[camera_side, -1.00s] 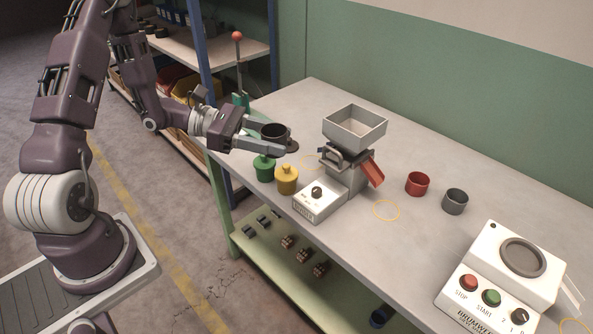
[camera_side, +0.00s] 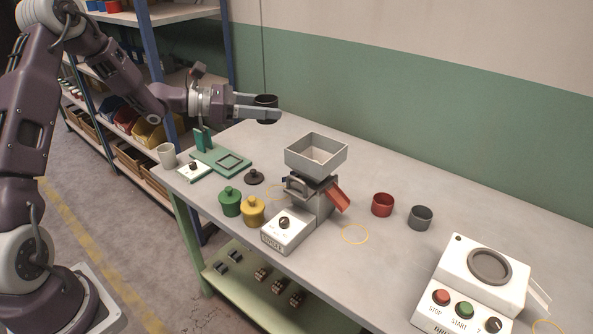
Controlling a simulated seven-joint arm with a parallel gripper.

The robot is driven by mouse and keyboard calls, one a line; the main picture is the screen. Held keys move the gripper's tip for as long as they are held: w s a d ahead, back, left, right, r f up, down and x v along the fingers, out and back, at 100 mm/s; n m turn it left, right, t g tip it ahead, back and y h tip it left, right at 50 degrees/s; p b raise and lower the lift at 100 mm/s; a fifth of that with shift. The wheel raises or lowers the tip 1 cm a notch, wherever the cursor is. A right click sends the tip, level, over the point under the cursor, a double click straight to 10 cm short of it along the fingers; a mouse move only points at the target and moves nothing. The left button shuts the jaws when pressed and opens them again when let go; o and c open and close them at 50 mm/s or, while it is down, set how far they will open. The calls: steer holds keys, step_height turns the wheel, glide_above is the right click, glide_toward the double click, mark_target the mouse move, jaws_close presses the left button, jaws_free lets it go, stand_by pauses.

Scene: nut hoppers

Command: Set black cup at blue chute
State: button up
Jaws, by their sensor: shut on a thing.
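The black cup (camera_side: 265,101) is upright between the fingers of my gripper (camera_side: 268,110), which is shut on it. The cup is held high above the table's far left part, left of and higher in the picture than the grey hopper (camera_side: 316,154). A small dark-blue piece (camera_side: 286,180) shows at the left side of the hopper stand; it may be the blue chute, but most of it is hidden. A red chute (camera_side: 340,196) slopes down on the stand's right side.
A red cup (camera_side: 382,204) and grey cup (camera_side: 420,217) stand right of the hopper. Green (camera_side: 230,202) and yellow (camera_side: 253,211) knobbed pots and a dark lid (camera_side: 253,177) lie left. A green fixture (camera_side: 222,158) is behind. A white machine (camera_side: 480,275) stands front right.

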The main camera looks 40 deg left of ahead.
steer(key=w+a+r+n+t+y, duration=0.1)
steer(key=w+n+t+y, duration=0.15)
steer(key=w, duration=0.75)
steer(key=w+a+r+n+t+y, duration=0.1)
steer(key=w+n+y, duration=0.25)
steer(key=w, duration=0.65)
steer(key=shift+m+y, duration=0.3)
steer(key=shift+m, duration=0.1)
steer(key=f, duration=2.8)
steer(key=shift+w+f, duration=0.25)
steer(key=shift+f, duration=0.15)
steer(key=shift+f, duration=0.1)
steer(key=o, duration=1.5)
steer(key=shift+s+a+r, duration=0.15)
steer(key=shift+s+r, duration=0.1)
steer(key=shift+s, duration=0.25)
steer(key=shift+v, duration=1)
steer(key=shift+o, duration=0.2)
step_height(320, 180, up, 7)
